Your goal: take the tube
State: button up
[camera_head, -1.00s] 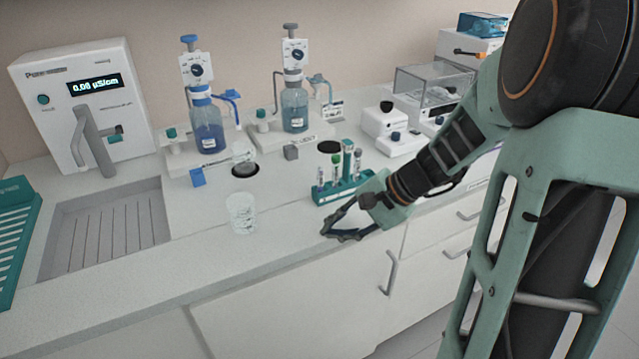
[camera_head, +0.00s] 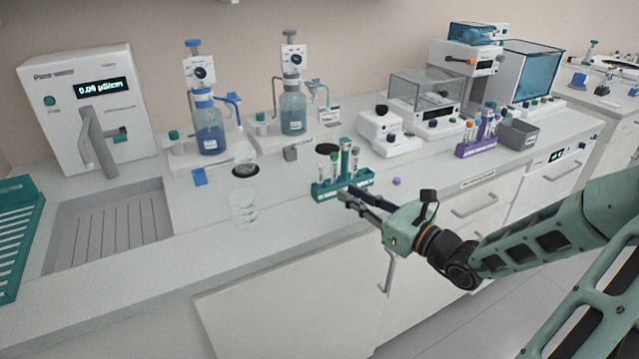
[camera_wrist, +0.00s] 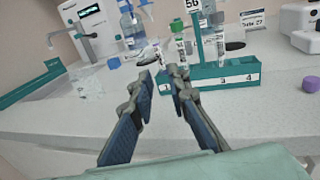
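A small teal rack (camera_head: 358,183) stands on the bench with several capped tubes upright in it. A tall green post or tube (camera_head: 345,158) rises among them. In the wrist view the rack (camera_wrist: 235,72) has labelled places, 3 and 4 readable. A green-capped tube (camera_wrist: 181,45) stands just beyond my fingertips, and another tube (camera_wrist: 220,45) stands to its right. My gripper (camera_head: 349,193) is at the rack's front right edge. In the wrist view my gripper (camera_wrist: 160,76) has its two fingers apart with nothing held between them. I cannot tell whether a finger touches the rack.
A clear glass vessel (camera_head: 243,208) stands left of the rack. Dispenser bottles (camera_head: 208,125) stand behind, left of the balances (camera_head: 425,100). A loose purple cap (camera_head: 396,181) lies right of the rack. A purple tube rack (camera_head: 478,146) is farther right. The front bench strip is mostly clear.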

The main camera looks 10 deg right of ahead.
aim_at(319, 181)
jog(key=b+x, duration=0.1)
jog(key=x, duration=0.7)
jog(key=shift+w+a+f, duration=0.15)
jog(key=shift+w, duration=0.15)
grip_shut()
